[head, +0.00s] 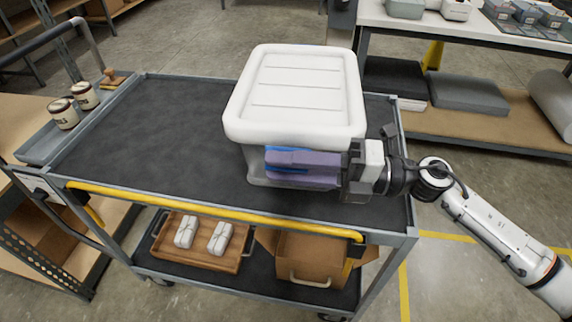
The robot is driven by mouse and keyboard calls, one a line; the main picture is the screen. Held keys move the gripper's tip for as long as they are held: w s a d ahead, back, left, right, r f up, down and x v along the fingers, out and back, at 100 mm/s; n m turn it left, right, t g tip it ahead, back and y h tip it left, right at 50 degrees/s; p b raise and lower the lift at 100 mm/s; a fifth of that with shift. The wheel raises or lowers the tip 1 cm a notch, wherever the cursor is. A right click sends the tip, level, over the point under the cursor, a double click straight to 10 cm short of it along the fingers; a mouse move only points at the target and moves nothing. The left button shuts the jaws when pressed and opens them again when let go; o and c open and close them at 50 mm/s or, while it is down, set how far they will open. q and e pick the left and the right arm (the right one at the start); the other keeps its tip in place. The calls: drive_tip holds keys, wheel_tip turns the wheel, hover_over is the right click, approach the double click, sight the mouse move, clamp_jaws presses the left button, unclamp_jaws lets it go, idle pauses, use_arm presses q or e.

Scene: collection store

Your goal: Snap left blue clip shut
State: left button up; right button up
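A pale storage box with a white lid (295,88) stands on the cart's dark top shelf. The lid lies on the box. A blue clip (271,150) shows in small part at the near side of the box, just under the lid rim. My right gripper (270,168) comes in from the right with its purple fingers across the near side, in front of the clip, and hides most of it. Whether the fingers touch the clip, how far they are apart, and whether the clip is shut cannot be told. My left gripper is not in view.
The cart's top (150,125) is clear left of the box. A yellow bar (200,206) runs along its near edge. Two tins (64,113) stand in a side tray at left. A wooden tray (196,247) and an open carton (308,262) lie below. A bench stands behind right.

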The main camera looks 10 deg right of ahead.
drive_tip(key=b+v, duration=0.2)
drive_tip(key=v, duration=0.8)
drive_tip(key=shift+d+b, duration=0.2)
drive_tip(key=shift+b, duration=0.1)
